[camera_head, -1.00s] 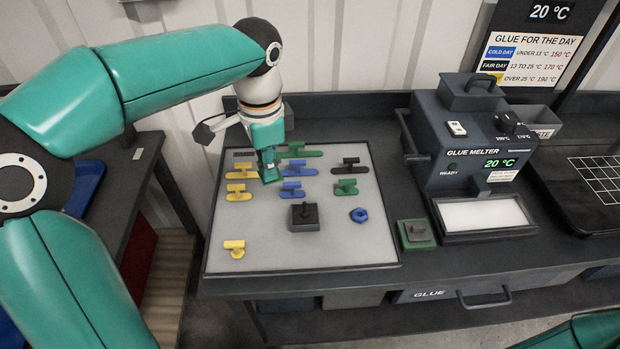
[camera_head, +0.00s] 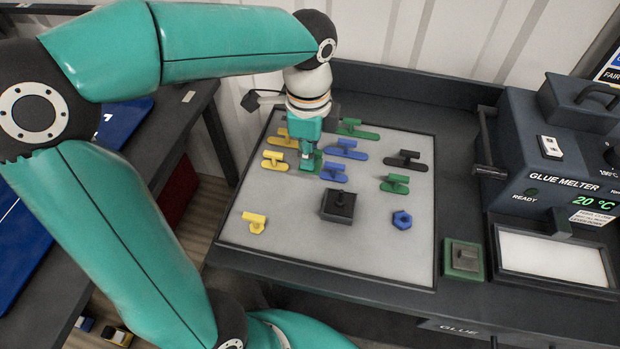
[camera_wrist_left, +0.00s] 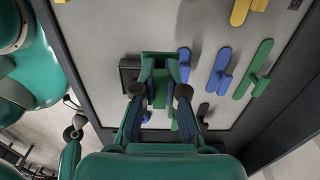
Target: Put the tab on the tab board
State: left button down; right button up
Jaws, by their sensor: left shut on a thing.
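The tab board (camera_head: 275,245) is a pale grey panel with a dark rim on the bench. My left gripper (camera_head: 310,157) points down over its upper left part, shut on what looks like a green tab (camera_head: 313,167); the fingers mostly hide it, and I cannot tell whether it touches the board. It is between a yellow tab (camera_head: 274,161) and a blue tab (camera_head: 333,173). In the left wrist view the gripper (camera_wrist_left: 160,92) is over the board, beside blue tabs (camera_wrist_left: 220,68) and a green tab (camera_wrist_left: 256,68). My right gripper is not in view.
On the board are a black block (camera_head: 338,205), a blue nut (camera_head: 402,220), a black tab (camera_head: 405,160) and another yellow tab (camera_head: 254,221). A small green pad (camera_head: 463,260) and the glue melter (camera_head: 545,150) stand to the right. The board's lower part is largely clear.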

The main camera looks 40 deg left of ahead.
aim_at(308, 188)
pick_arm(q)
jog(key=shift+f, duration=3.85)
jog(key=shift+b, duration=0.3)
jog(key=shift+f, duration=0.15)
jog(key=c, duration=1.2)
grip_release()
jog(key=shift+r, duration=0.35)
notch_tip(308, 188, up, 12)
jog(key=shift+f+p, duration=0.15)
jog(key=shift+p, duration=0.5)
